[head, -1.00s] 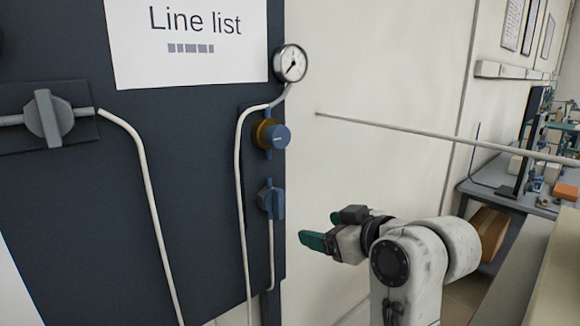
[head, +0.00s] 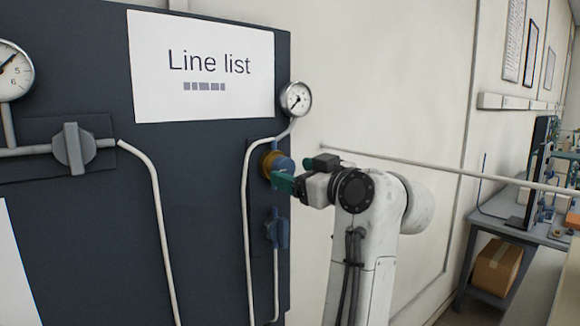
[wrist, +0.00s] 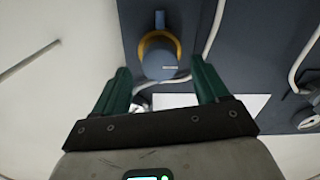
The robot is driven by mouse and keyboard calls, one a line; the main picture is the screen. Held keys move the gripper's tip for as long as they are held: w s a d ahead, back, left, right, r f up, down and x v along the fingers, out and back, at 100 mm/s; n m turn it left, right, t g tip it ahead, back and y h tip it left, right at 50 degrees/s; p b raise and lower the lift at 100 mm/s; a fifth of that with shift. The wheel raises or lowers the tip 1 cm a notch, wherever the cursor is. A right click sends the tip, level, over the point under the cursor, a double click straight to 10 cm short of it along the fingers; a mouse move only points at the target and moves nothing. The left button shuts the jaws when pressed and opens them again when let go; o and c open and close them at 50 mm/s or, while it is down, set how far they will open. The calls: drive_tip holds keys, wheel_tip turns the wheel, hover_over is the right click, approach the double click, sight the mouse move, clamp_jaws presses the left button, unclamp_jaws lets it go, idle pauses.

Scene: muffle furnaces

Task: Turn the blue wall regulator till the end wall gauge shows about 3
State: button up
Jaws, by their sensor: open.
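The blue wall regulator (head: 284,165) is a round blue knob on a brass body, on the right edge of the dark panel. A small gauge (head: 296,99) is above it, joined by a pipe; its needle points down-left and its numbers are too small to read. My gripper (head: 291,172) is open at the knob, one green finger overlapping the knob's lower edge in the head view. In the wrist view the blue knob (wrist: 160,63) appears between the open fingers (wrist: 160,72), with a visible gap each side.
A blue valve handle (head: 277,230) is below the regulator. A larger gauge (head: 12,72) and a grey valve (head: 73,149) are at the left. White pipes (head: 246,215) run down the panel. A pale rod (head: 430,165) crosses the view at right. A desk (head: 520,218) stands behind.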

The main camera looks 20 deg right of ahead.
sight(284, 168)
drive_tip(key=shift+x, duration=1.3)
drive_tip(key=shift+c, duration=0.2)
drive_tip(key=c, duration=1)
